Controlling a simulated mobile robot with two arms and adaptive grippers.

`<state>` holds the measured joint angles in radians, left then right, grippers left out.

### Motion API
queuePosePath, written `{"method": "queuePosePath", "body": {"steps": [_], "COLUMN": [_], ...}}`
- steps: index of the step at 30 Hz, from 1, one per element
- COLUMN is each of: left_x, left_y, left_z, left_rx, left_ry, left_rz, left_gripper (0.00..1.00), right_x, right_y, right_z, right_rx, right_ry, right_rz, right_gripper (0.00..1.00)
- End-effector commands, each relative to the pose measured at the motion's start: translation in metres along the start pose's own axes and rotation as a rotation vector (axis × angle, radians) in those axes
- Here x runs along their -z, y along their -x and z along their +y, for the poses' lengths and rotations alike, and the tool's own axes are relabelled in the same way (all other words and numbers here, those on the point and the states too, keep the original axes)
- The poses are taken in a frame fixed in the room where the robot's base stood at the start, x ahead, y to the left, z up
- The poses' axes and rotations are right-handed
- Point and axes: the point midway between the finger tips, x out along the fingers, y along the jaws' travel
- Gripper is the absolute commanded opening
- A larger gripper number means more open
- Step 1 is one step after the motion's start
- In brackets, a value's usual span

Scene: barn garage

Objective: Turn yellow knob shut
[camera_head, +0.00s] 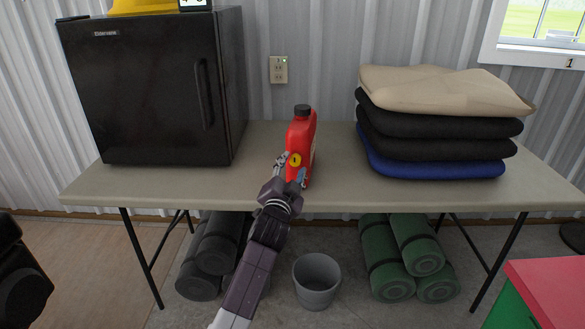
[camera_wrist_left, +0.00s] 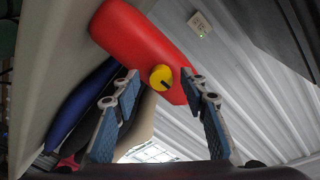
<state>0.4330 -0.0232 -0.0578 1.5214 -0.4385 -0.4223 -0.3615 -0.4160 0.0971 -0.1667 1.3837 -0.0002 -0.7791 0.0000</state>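A red bottle (camera_head: 302,135) with a black cap stands upright near the front edge of the table (camera_head: 335,190). A round yellow knob (camera_head: 295,160) with a dark mark sits on the side facing me. My left gripper (camera_head: 291,170) reaches in from below, right in front of the knob. In the left wrist view the fingers (camera_wrist_left: 162,84) are spread apart, with the yellow knob (camera_wrist_left: 161,78) showing between their tips. I cannot tell whether either finger touches the bottle or knob. My right gripper is not in view.
A black mini fridge (camera_head: 145,85) stands left on the table, and a stack of folded mats (camera_head: 435,120) right. Below are rolled mats (camera_head: 400,255) and a grey bin (camera_head: 317,280). The tabletop beside the bottle is clear.

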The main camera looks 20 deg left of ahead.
Motion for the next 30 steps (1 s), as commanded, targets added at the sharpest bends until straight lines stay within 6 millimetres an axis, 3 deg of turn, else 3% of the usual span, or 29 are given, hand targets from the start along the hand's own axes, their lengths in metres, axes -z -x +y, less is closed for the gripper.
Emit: {"method": "queuePosePath", "body": {"steps": [8,21,30], "left_x": [-0.001,-0.001,0.0], "left_y": [0.014,0.093,0.119], "left_z": [0.0,0.001,0.0], "left_rx": [0.001,-0.001,0.0], "left_ry": [-0.001,0.0,0.0], "left_rz": [0.0,-0.001,0.001], "left_gripper": [0.4,0.4,0.4], "right_x": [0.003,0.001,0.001], "right_y": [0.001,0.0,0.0], "right_z": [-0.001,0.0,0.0], "right_rx": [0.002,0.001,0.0], "right_ry": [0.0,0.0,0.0], "right_rz": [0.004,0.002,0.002], "right_gripper": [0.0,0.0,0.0]}}
